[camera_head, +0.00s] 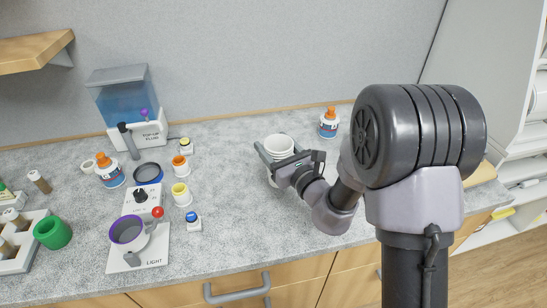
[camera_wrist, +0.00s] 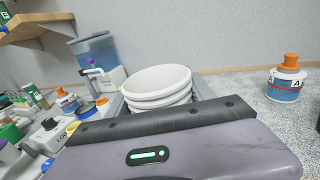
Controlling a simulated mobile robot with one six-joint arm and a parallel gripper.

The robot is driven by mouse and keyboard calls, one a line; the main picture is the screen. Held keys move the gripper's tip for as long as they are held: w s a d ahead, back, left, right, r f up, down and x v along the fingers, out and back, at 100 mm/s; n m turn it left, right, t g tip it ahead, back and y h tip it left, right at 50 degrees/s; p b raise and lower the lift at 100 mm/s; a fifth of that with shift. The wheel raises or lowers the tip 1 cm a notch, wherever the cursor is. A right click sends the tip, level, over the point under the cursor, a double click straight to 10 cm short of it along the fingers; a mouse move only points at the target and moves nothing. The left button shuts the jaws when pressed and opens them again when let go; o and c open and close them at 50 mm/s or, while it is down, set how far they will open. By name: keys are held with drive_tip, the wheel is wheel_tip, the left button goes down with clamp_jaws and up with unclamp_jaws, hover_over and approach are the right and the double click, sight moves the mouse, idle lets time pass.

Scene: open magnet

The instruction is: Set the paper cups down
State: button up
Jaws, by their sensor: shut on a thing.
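The paper cups (camera_head: 279,144) are a white nested stack with several rims showing, upright at the middle of the counter in the head view. My gripper (camera_head: 276,158) is shut on the stack, with a finger on each side of it. In the wrist view the white cups (camera_wrist: 158,84) rise behind the gripper body, which hides their lower part. I cannot tell whether the bottom of the stack touches the counter.
An orange-capped bottle (camera_head: 328,123) stands right of the stack. The counter (camera_head: 235,225) in front is clear.

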drive_tip(key=shift+a+f+b, duration=0.1)
drive_tip(key=shift+f+b, duration=0.8)
drive_tip(key=shift+f, duration=0.9)
drive_tip(key=o, duration=1.4)
drive_tip(key=shift+r, duration=0.1)
